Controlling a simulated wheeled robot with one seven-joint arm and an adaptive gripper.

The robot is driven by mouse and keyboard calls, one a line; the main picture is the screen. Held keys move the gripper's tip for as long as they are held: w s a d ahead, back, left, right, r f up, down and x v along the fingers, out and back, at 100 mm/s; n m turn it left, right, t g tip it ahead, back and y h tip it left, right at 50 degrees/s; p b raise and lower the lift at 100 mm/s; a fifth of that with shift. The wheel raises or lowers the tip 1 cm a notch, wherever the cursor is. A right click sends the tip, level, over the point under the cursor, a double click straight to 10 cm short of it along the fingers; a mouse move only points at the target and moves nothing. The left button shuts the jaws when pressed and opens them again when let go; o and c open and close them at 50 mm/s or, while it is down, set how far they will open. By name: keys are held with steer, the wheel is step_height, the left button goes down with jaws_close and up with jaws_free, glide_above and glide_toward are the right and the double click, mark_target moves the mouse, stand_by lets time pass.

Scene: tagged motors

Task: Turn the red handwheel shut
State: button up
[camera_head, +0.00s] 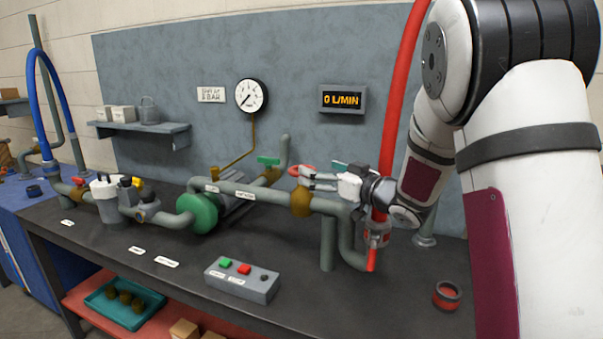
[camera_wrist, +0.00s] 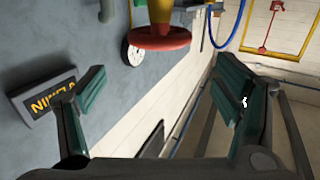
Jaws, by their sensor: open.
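The red handwheel (camera_head: 301,170) sits on top of a brass valve (camera_head: 301,202) in the grey-green pipe run, seen partly behind my fingers in the head view. In the wrist view the handwheel (camera_wrist: 160,38) is at the top middle, on its yellow brass stem, beyond the fingertips. My gripper (camera_head: 312,181) is beside the wheel, reaching in from the right. In the wrist view my gripper (camera_wrist: 160,82) has its two green-padded fingers wide apart with nothing between them. I see no contact with the wheel. The flow display (camera_head: 342,99) reads 0 L/MIN.
A pressure gauge (camera_head: 251,95) is on the backboard. A green pump (camera_head: 198,213) and piping fill the bench left of the valve. A button box (camera_head: 241,279) stands in front. A red hose (camera_head: 400,85) hangs beside my arm. The bench front (camera_head: 335,305) has free room.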

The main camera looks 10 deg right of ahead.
mark_target(293, 166)
steer(key=x, duration=0.2)
steer(key=f+x, duration=0.1)
steer(key=x, duration=0.4)
steer(key=shift+w+a+f, duration=0.1)
steer(key=shift+w+f, duration=0.15)
steer(key=shift+f, duration=0.1)
steer(key=c, duration=1.2)
